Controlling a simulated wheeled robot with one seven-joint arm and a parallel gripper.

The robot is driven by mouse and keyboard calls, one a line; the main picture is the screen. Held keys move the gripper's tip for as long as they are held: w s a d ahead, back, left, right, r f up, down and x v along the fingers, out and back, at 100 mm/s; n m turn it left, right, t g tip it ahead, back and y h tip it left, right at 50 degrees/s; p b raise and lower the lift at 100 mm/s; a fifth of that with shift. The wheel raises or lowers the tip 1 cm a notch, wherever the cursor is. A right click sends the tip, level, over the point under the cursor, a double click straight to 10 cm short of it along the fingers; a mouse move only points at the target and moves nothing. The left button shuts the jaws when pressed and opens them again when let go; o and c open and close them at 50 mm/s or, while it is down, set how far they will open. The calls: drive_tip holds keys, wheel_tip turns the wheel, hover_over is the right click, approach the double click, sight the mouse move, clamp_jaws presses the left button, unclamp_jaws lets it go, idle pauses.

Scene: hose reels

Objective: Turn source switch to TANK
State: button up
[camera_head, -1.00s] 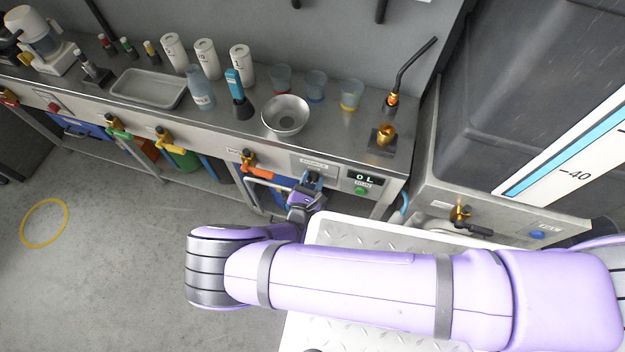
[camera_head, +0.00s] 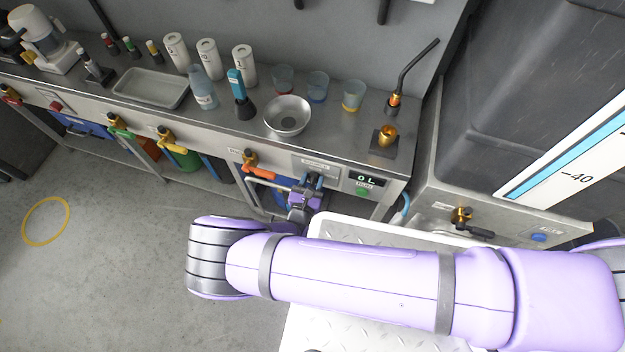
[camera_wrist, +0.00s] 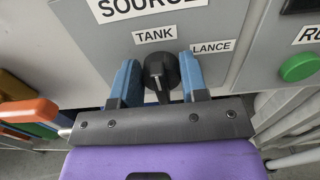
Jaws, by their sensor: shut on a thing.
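The source switch is a black knob (camera_wrist: 161,84) on a grey panel under a SOURCE label (camera_wrist: 140,6). A TANK label (camera_wrist: 155,35) sits just above the knob, and a LANCE label (camera_wrist: 212,47) is to its right. A pale mark shows on the knob's near face; I cannot tell for sure which label it selects. My gripper (camera_wrist: 161,68) has a blue finger on each side of the knob and is shut on it. In the head view my gripper (camera_head: 309,187) is at the bench front, mostly hiding the knob.
A green button (camera_wrist: 299,67) is on the panel to the right, below a display (camera_head: 367,180) reading 0 L. An orange-handled valve (camera_head: 258,172) is close on the left. A steel funnel bowl (camera_head: 287,116) and cups stand on the bench above. Floor at left is open.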

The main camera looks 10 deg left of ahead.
drive_tip(key=o, duration=0.8)
drive_tip(key=shift+o, duration=0.2)
drive_tip(key=shift+s, duration=0.15)
drive_tip(key=s, duration=1)
drive_tip(key=shift+s+a, duration=0.3)
drive_tip(key=shift+a, duration=0.15)
